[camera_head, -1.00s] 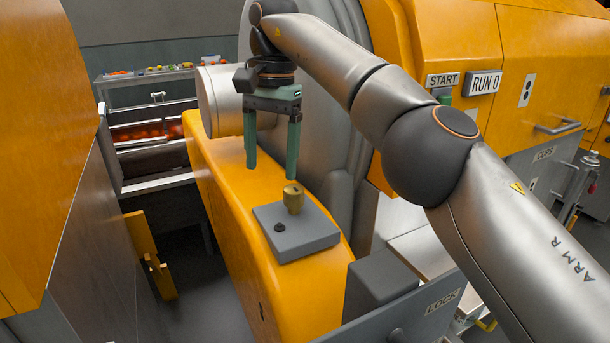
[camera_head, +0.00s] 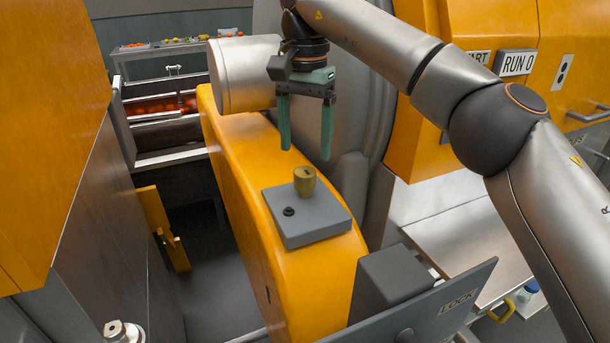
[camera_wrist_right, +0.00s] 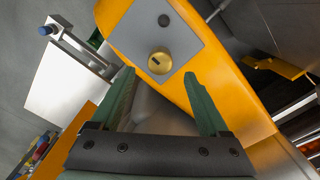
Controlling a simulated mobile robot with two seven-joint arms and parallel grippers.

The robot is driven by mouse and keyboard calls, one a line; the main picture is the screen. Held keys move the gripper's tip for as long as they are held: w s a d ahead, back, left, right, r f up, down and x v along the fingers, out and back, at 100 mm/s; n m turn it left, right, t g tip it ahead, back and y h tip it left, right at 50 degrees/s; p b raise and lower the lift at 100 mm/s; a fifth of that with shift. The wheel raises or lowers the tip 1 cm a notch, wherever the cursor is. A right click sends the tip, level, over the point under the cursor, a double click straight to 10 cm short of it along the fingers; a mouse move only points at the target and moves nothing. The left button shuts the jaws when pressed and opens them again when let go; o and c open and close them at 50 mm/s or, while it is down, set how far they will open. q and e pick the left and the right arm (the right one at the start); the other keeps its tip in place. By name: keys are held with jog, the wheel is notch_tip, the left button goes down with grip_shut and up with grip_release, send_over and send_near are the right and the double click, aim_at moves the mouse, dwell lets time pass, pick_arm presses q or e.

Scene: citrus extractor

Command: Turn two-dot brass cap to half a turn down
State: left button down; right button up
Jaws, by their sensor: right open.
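The brass cap (camera_head: 305,181) stands upright on a grey plate (camera_head: 318,226) on top of the orange housing. In the right wrist view the cap (camera_wrist_right: 160,62) shows from above, with one dark slot on its face; I cannot make out any dots. My right gripper (camera_head: 305,154) is open and empty above the cap, pointing down. In the right wrist view its green fingers (camera_wrist_right: 160,74) stand apart, with the cap between and beyond their tips. My left gripper is not in view.
A small dark knob (camera_head: 289,211) sits on the plate beside the cap. The orange housing (camera_head: 230,170) is long and narrow. A grey box (camera_head: 393,282) and a LOCK panel (camera_head: 440,310) stand at the front right. A yellow bracket (camera_head: 160,222) is at the left.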

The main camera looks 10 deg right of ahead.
aim_at(305, 170)
notch_tip(305, 170, down, 8)
jog(key=shift+r, duration=0.25)
jog(key=shift+c, duration=0.3)
grip_shut()
dwell(0.3)
